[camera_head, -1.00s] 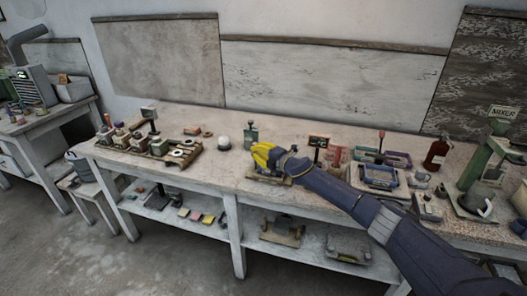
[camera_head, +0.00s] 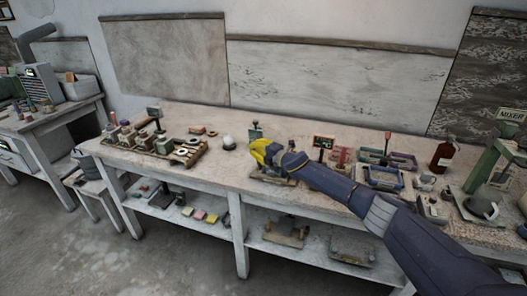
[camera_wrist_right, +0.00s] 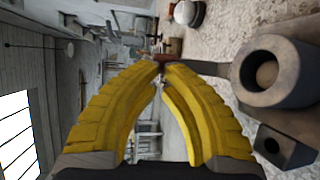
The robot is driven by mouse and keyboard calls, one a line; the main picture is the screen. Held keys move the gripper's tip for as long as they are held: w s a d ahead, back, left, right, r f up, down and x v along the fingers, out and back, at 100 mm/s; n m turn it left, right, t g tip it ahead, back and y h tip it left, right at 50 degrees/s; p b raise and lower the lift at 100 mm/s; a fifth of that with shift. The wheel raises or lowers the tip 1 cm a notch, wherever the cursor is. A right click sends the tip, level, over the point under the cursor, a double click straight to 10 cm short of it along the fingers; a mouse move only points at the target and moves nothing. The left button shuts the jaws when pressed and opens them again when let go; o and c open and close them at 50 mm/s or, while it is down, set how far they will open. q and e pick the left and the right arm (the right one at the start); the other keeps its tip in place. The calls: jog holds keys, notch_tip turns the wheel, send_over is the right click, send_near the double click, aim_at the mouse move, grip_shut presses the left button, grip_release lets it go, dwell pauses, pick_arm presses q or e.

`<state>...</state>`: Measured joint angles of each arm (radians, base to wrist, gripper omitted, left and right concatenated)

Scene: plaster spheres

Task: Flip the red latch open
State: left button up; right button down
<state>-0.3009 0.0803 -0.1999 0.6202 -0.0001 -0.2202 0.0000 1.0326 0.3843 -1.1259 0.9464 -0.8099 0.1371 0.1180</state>
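My right gripper (camera_head: 257,152) has yellow fingers and is low over a small flat fixture (camera_head: 270,179) near the bench's front edge, which it partly hides. In the right wrist view its curved fingers (camera_wrist_right: 162,70) come together at the tips and I see nothing clearly held. A grey block with a round hole and a ball in it (camera_wrist_right: 275,80) is right of the fingers. A dark bar (camera_wrist_right: 212,69) runs from it to the tips. A small reddish-brown piece (camera_wrist_right: 172,47) shows just beyond the tips; I cannot tell whether it is the red latch. My left gripper is out of view.
A white sphere (camera_head: 228,142) and a small green-topped stand (camera_head: 255,131) are left of and behind the gripper. A dark display (camera_head: 323,143), trays (camera_head: 384,176) and a red-brown bottle (camera_head: 441,157) stand to the right.

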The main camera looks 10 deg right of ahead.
jog(key=shift+w+a+f, duration=0.25)
jog(key=shift+w+a, duration=0.1)
jog(key=shift+a, duration=0.4)
jog(key=shift+w+a+f, duration=0.3)
jog(key=shift+a, duration=0.4)
jog(key=shift+w+a+f, duration=0.25)
jog(key=shift+w+a, duration=0.1)
jog(key=shift+a, duration=0.4)
jog(key=shift+a, duration=0.3)
